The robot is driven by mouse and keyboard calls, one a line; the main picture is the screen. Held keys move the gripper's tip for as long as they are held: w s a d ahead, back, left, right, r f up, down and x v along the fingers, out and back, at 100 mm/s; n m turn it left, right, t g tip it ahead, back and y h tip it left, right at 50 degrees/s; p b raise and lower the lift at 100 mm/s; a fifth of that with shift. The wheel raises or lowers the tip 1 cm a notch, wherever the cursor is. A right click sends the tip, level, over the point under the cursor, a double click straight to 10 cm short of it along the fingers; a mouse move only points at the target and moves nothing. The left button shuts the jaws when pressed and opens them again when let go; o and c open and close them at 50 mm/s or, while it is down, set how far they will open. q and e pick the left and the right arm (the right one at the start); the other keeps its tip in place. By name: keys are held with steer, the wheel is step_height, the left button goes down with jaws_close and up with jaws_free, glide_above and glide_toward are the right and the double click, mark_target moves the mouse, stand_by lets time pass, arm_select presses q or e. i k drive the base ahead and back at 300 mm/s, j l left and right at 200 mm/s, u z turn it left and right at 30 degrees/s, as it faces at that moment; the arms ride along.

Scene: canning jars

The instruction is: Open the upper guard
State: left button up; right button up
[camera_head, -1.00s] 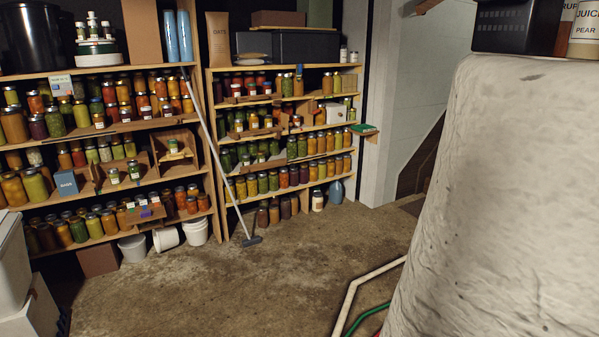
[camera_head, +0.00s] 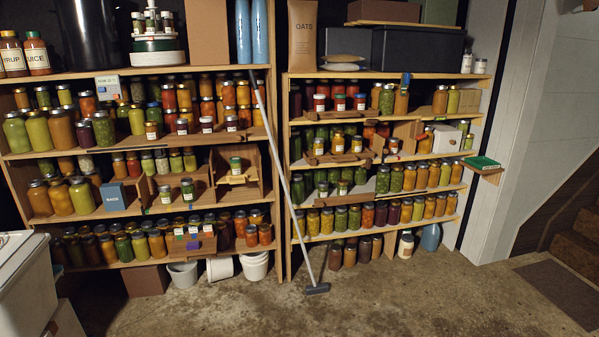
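Several wooden bars that look like guards lie along the shelf fronts. On the right shelf unit, one wooden bar (camera_head: 338,160) runs in front of jars on the second shelf, and a lower wooden bar (camera_head: 330,201) lies a shelf below. On the left unit, a darker wooden bar (camera_head: 205,137) lies along a shelf edge. I cannot tell which one is the upper guard, nor whether any is latched. Neither of my grippers is in view.
A broom (camera_head: 285,180) leans between the units, its head on the floor. A green book (camera_head: 482,162) sits on a ledge at right. A white chest (camera_head: 25,270) stands at left. The concrete floor (camera_head: 400,300) in front is largely clear.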

mark_target(230, 137)
steer(key=i+l+u, duration=0.25)
steer(key=i, duration=1.55)
steer(key=i+j+u, duration=0.1)
steer(key=i+j, duration=0.3)
steer(key=j, duration=0.25)
steer(key=i+j+u, duration=0.1)
steer(key=i+j, duration=0.35)
steer(key=j, duration=0.15)
steer(key=i+j, duration=0.1)
steer(key=j, duration=0.45)
